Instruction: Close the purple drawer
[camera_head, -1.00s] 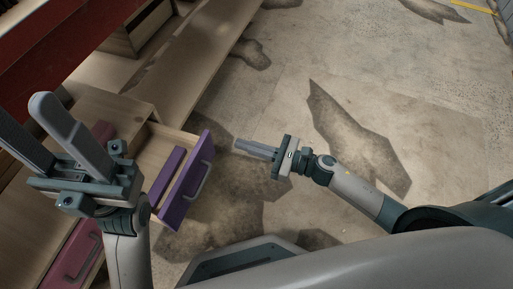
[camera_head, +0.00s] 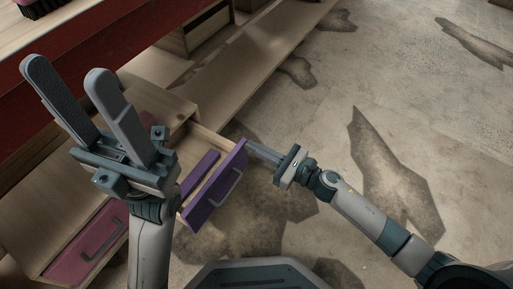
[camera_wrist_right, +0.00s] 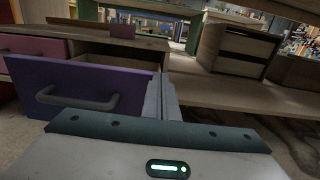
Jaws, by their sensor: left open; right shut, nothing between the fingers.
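The purple drawer (camera_head: 216,186) is pulled out of a low wooden cabinet, with a grey bar handle on its front. In the right wrist view its purple front (camera_wrist_right: 85,90) fills the left side. My right gripper (camera_head: 252,146) is shut and empty, its fingertips at the far upper edge of the drawer front; whether they touch it I cannot tell. In the right wrist view the shut fingers (camera_wrist_right: 163,98) stand just right of the drawer front. My left gripper (camera_head: 65,92) is open and empty, raised over the cabinet, and hides part of it.
A closed pink drawer (camera_head: 88,243) with a grey handle lies left of the purple one. A long wooden shelf (camera_head: 262,50) runs away at the top. A small wooden box (camera_wrist_right: 243,50) stands on it. The stained concrete floor (camera_head: 310,120) to the right is clear.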

